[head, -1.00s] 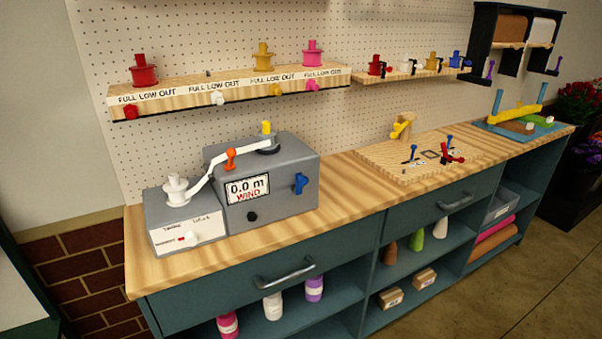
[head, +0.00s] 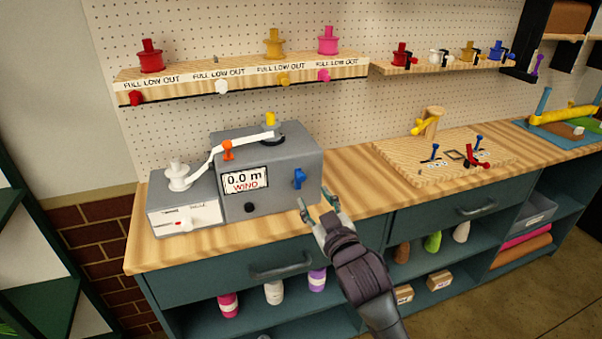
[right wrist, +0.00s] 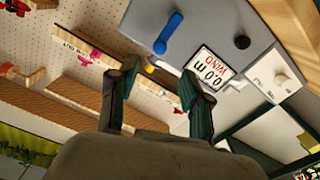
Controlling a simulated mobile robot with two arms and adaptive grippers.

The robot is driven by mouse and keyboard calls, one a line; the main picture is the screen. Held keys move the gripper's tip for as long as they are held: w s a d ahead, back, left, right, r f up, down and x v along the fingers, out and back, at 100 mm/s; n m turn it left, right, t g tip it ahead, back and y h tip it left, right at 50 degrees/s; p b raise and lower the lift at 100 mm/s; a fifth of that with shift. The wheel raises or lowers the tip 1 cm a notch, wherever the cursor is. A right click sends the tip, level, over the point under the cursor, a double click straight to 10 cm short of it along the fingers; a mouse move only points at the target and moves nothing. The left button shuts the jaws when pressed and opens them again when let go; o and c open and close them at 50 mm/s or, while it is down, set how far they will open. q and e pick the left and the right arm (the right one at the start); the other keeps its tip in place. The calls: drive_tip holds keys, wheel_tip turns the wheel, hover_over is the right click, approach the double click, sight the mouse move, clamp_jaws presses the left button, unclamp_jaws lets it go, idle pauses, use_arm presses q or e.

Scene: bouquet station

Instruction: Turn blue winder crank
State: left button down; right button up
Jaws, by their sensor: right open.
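The grey winder box (head: 265,160) stands on the wooden counter with a display reading "0.0 m WIND". Its blue crank (head: 299,179) sticks out of the right part of the front face. In the right wrist view the blue crank (right wrist: 168,33) shows as a bar on the grey face, beyond the fingertips. My right gripper (head: 318,205) is open and empty, a little in front of and below the crank, apart from it. Its two fingers (right wrist: 158,82) are spread in the right wrist view. My left gripper is not in view.
A wooden board (head: 440,160) with small tools lies to the right. Shelves with spools (head: 240,82) hang above. The counter front has drawer handles (head: 285,268).

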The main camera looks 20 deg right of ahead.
sight(302, 178)
drive_tip(key=w+p, duration=0.1)
drive_tip(key=w, duration=0.9)
drive_tip(key=shift+w+a, duration=0.1)
drive_tip(key=shift+w, duration=0.3)
clamp_jaws()
